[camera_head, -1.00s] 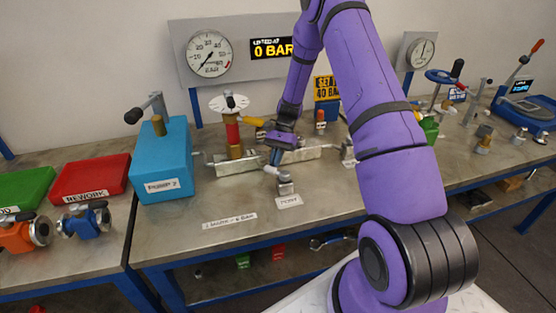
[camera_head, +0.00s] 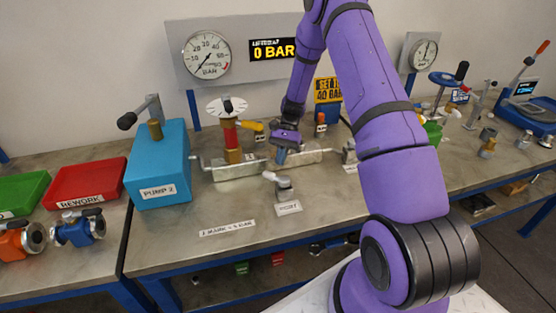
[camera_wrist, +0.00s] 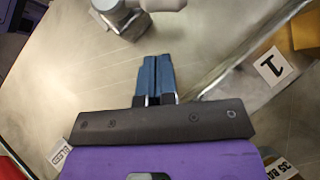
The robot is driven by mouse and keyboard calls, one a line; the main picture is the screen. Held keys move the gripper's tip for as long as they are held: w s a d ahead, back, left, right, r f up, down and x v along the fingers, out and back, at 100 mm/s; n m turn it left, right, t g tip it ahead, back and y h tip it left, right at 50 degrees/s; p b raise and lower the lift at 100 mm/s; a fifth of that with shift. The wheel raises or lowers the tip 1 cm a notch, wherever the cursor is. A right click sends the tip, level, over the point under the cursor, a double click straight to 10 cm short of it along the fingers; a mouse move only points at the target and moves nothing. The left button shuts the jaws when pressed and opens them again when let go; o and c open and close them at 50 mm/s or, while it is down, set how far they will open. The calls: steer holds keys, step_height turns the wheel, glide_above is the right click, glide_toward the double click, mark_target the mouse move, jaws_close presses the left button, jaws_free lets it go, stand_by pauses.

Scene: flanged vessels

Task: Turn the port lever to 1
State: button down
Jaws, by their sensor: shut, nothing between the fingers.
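The port valve (camera_head: 284,190) is a small grey metal block on the bench, behind a label reading PORT (camera_head: 288,208). Its short pale lever (camera_head: 270,177) points to the left and slightly back. In the wrist view the valve (camera_wrist: 120,17) is at the top, its lever (camera_wrist: 165,4) cut by the upper edge. A white label with a 1 (camera_wrist: 272,66) lies at the right of the wrist view. My gripper (camera_head: 281,158) is behind the lever, apart from it. Its blue fingers (camera_wrist: 156,75) are together and empty.
A metal manifold (camera_head: 235,172) with a red and brass column runs behind the valve, close to my gripper. The blue pump box (camera_head: 158,170) stands left. A gauge (camera_head: 206,55) and a display reading 0 BAR are behind. Bare bench lies in front.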

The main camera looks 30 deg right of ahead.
steer(key=v, duration=0.6)
steer(key=s+v, duration=0.1)
steer(key=v, duration=0.3)
steer(key=shift+d, duration=0.35)
steer(key=shift+r, duration=0.1)
steer(key=s+a+r+n+t+h, duration=0.1)
steer(key=s+a+r+n, duration=0.2)
steer(key=r, duration=0.5)
steer(key=s+a+r+t+h, duration=0.2)
steer(key=s+a+r, duration=0.2)
steer(key=r, duration=0.3)
steer(key=s+a+r+n+t+h, duration=0.1)
steer(key=s+a+r+n, duration=0.2)
steer(key=r, duration=0.5)
steer(key=s+a+r+n+t+h, duration=0.1)
steer(key=s+a+r+t, duration=0.1)
steer(key=s, duration=0.5)
steer(key=s+a+r+n+t+h, duration=0.1)
steer(key=s+r+t, duration=0.1)
steer(key=s, duration=0.6)
steer(key=s+a+r+n+t+h, duration=0.1)
steer(key=s+a+r+n+t, duration=0.1)
steer(key=s, duration=0.6)
steer(key=shift+a+r+t, duration=0.35)
steer(key=shift+t, duration=0.15)
